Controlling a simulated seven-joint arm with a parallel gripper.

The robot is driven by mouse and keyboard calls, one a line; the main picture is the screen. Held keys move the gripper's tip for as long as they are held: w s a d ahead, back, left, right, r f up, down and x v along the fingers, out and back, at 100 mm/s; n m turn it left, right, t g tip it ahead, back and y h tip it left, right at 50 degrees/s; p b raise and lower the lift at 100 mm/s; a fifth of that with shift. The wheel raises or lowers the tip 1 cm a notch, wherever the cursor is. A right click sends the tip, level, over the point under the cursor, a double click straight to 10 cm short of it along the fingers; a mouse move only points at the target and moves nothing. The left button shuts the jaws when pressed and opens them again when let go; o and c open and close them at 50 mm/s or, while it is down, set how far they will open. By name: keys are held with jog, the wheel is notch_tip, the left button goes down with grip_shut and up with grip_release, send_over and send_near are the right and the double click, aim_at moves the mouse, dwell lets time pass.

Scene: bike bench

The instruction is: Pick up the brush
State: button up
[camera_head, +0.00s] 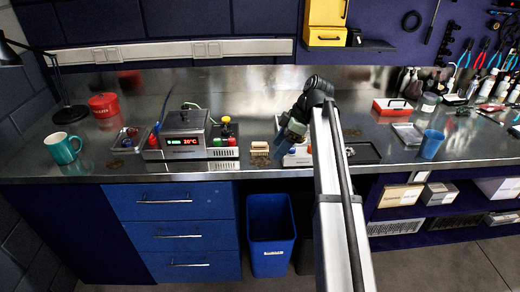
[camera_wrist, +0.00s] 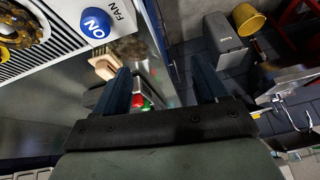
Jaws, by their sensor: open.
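The brush (camera_head: 259,148) appears to be the small block with a pale wooden top and darker lower part, on the metal bench near its front edge. In the wrist view what looks like the same brush (camera_wrist: 104,66) is beside and beyond the left finger, its pale wood partly hidden by that finger. A dark brown patch next to it may be its bristles. My gripper (camera_head: 280,148) is just right of the brush in the head view. In the wrist view my gripper (camera_wrist: 160,72) is open, with nothing held between its fingers.
A device with a red display (camera_head: 183,142) and coloured buttons stands left of the brush. A white box with buttons (camera_head: 298,157) is partly behind my gripper. A blue cup (camera_head: 431,144) and a dark tray (camera_head: 362,153) are to the right. A blue bin (camera_head: 270,235) stands below the bench edge.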

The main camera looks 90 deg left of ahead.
jog(key=t, duration=0.1)
send_near(260, 143)
jog(key=shift+n+y, duration=0.3)
jog(key=x, duration=0.2)
jog(key=d+x, duration=0.1)
jog(key=x, duration=0.1)
jog(key=shift+f, duration=0.25)
jog(key=shift+a+x, duration=0.1)
jog(key=shift+x, duration=1.45)
jog(key=shift+a+x, duration=0.15)
jog(key=shift+x, duration=1.4)
jog(key=shift+r, duration=0.1)
jog(key=c, duration=1.1)
jog(key=shift+c, duration=0.2)
notch_tip(260, 143, up, 9)
jog(key=shift+w+f, duration=0.1)
jog(key=shift+w, duration=0.1)
jog(key=w+a+r+m+y, duration=0.1)
jog(key=w+a+r+m, duration=0.1)
jog(key=w+a+m, duration=0.1)
jog(key=w+a+r+m+t+y, duration=0.1)
jog(key=w+a+r+m+y, duration=0.1)
jog(key=w+m, duration=0.4)
jog(key=shift+w+a+r+t, duration=0.3)
jog(key=shift+w+a+r, duration=0.35)
jog(key=shift+w+a, duration=0.55)
